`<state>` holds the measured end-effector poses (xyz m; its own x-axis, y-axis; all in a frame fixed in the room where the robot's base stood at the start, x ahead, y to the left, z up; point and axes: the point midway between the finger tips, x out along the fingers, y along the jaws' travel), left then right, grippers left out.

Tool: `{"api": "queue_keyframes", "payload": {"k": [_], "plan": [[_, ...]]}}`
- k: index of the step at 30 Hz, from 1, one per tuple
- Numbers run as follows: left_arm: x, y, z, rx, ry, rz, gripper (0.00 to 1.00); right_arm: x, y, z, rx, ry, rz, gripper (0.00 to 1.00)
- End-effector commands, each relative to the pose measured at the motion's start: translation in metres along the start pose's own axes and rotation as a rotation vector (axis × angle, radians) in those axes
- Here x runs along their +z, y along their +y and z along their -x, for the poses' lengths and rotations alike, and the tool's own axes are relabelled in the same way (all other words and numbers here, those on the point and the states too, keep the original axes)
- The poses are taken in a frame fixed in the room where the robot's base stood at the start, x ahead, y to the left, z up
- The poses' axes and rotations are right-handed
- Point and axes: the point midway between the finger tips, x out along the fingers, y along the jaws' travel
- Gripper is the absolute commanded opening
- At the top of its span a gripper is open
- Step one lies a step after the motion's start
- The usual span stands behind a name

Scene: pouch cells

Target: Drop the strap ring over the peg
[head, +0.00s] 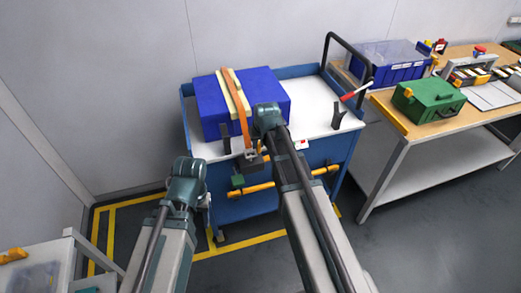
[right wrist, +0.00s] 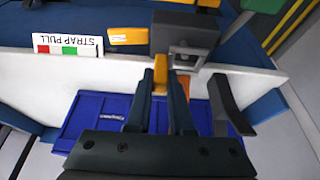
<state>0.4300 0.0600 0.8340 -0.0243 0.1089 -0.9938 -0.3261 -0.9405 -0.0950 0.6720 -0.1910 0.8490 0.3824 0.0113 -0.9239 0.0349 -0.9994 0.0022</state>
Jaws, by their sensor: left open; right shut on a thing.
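An orange strap (head: 239,112) runs over a blue box (head: 209,110) and down to the cart's front edge. A dark grey block with a square opening (right wrist: 185,50) sits at that edge; it also shows in the head view (head: 253,160). My right gripper (right wrist: 163,92) is shut on a narrow orange-yellow piece (right wrist: 160,78) just beside this block; I cannot tell whether that is the ring's tab. A dark upright post (right wrist: 225,105), possibly the peg, stands beside the fingers. Ring and peg are not clearly told apart. My left gripper (head: 205,203) is open and empty, left of the cart.
The blue cart (head: 240,205) has a white top (head: 312,110), another dark post (head: 337,116) and a black handle (head: 346,55). A yellow tab (right wrist: 128,36) and a STRAP PULL label (right wrist: 68,44) are at its front. A workbench with a green case (head: 428,101) stands right.

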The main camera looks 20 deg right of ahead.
Motion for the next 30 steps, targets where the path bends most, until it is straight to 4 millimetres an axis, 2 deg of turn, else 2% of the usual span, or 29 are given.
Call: {"api": "queue_keyframes", "payload": {"k": [11, 24, 25, 27, 30], "plan": [[-0.002, 0.003, -0.036, 0.000, 0.000, 0.000, 0.50, 0.015, 0.002, -0.033, 0.000, 0.000, 0.000, 0.00], [-0.002, 0.004, -0.040, 0.000, 0.000, 0.000, 0.50, 0.017, 0.002, -0.036, 0.000, 0.000, 0.000, 0.00], [-0.002, 0.004, -0.038, 0.000, 0.000, 0.000, 0.50, 0.016, 0.002, -0.035, 0.000, 0.000, 0.000, 0.25], [-0.002, 0.004, -0.037, 0.000, 0.000, 0.000, 0.50, 0.016, 0.002, -0.034, 0.000, 0.000, 0.000, 0.32], [-0.002, 0.004, -0.037, 0.000, 0.000, 0.000, 0.50, 0.016, 0.002, -0.034, 0.000, 0.000, 0.000, 0.32]]}}
